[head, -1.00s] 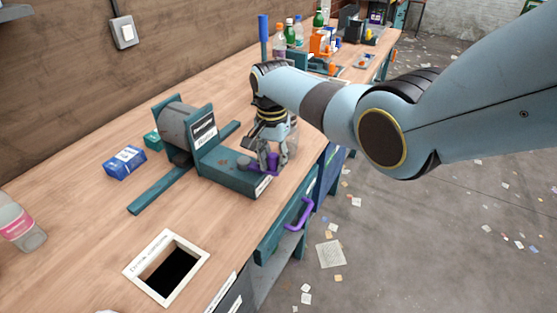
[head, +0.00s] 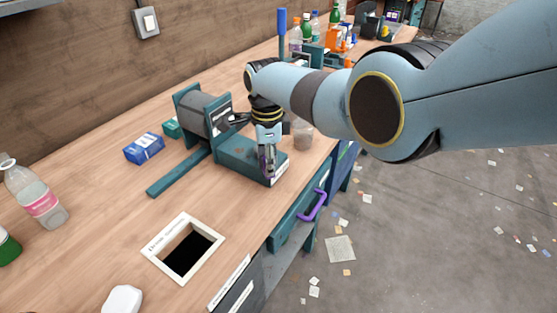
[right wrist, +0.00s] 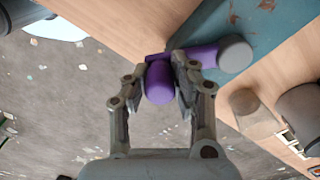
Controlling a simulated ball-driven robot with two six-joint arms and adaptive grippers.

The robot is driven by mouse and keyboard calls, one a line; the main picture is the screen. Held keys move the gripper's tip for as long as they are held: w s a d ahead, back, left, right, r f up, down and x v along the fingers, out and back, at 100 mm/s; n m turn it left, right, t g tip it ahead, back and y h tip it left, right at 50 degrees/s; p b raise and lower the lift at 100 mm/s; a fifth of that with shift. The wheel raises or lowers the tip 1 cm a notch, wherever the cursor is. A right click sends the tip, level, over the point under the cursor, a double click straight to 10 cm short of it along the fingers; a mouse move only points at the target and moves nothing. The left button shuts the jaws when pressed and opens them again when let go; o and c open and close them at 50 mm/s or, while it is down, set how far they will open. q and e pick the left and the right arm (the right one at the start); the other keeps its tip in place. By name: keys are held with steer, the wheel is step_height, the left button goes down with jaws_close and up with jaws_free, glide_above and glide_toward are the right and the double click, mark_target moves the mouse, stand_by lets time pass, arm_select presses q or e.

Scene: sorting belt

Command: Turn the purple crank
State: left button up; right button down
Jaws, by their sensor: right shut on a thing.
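The purple crank shows best in the right wrist view, with its upright handle (right wrist: 158,84) between my fingers and its arm (right wrist: 205,58) running right to a grey round hub (right wrist: 235,53). It sits on the teal base (head: 238,155) of a machine on the bench. In the head view my right gripper (head: 267,168) reaches down over the front end of that base and hides most of the crank. My right gripper also shows in the right wrist view (right wrist: 170,75), shut on the handle. My left gripper is in neither current view.
A blue box (head: 144,148) lies left of the machine. A white-framed opening (head: 158,268) is in the bench near the front. A purple drawer handle (head: 313,205) juts below the bench edge.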

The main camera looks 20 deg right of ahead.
steer(key=shift+w+a+r+m, duration=0.1)
steer(key=shift+w+a+m, duration=0.1)
steer(key=shift+a+m, duration=0.6)
steer(key=shift+d, duration=0.1)
steer(key=c, duration=1)
jaws_free()
steer(key=shift+c, duration=0.2)
step_height(320, 180, up, 12)
